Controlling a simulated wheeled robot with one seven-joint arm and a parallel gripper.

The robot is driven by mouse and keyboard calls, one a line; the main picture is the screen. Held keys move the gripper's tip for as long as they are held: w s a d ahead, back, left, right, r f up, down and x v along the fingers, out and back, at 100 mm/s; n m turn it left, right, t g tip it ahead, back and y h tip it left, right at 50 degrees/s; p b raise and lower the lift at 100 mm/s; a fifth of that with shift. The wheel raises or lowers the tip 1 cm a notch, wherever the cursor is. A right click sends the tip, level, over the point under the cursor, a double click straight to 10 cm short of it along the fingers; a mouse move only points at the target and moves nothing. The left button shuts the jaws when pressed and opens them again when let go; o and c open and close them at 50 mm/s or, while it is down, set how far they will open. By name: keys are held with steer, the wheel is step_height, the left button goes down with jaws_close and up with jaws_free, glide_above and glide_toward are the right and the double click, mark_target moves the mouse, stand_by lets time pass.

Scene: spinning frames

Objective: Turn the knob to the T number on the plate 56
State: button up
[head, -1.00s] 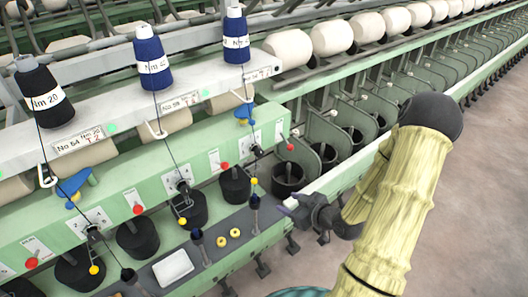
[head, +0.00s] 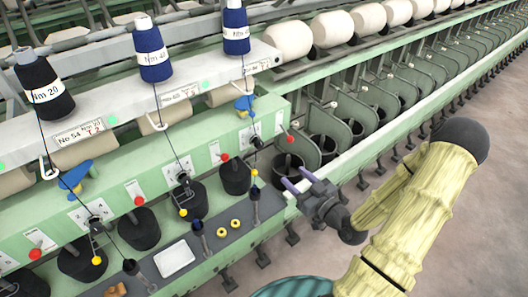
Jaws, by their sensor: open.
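Three label plates sit on the white rail: one reading No 54 T 2 (head: 80,131), a middle plate (head: 180,94) whose text is hard to read, and a right plate (head: 263,63) too small to read. Below, on the green panel, are black knobs on white dial plates: a left knob (head: 95,218), a middle knob (head: 183,179) and a right knob (head: 257,142). I cannot read where they point. My gripper (head: 294,178) is open and empty, its two purple fingers pointing left. It is right of and below the right knob, apart from it.
Blue and black thread cones (head: 152,50) stand on the rail. Red levers (head: 290,139) stick out of the panel. A grey shelf (head: 225,253) below holds a white tray (head: 174,258) and yellow rings (head: 222,232). The floor at right is clear.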

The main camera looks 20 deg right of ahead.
mark_target(261, 146)
steer(key=x, duration=1.5)
steer(key=shift+r+p, duration=0.2)
steer(key=shift+p, duration=0.2)
steer(key=shift+w+a+f, duration=0.15)
steer(key=shift+w, duration=0.25)
steer(key=shift+c, duration=0.2)
steer(key=c, duration=0.9)
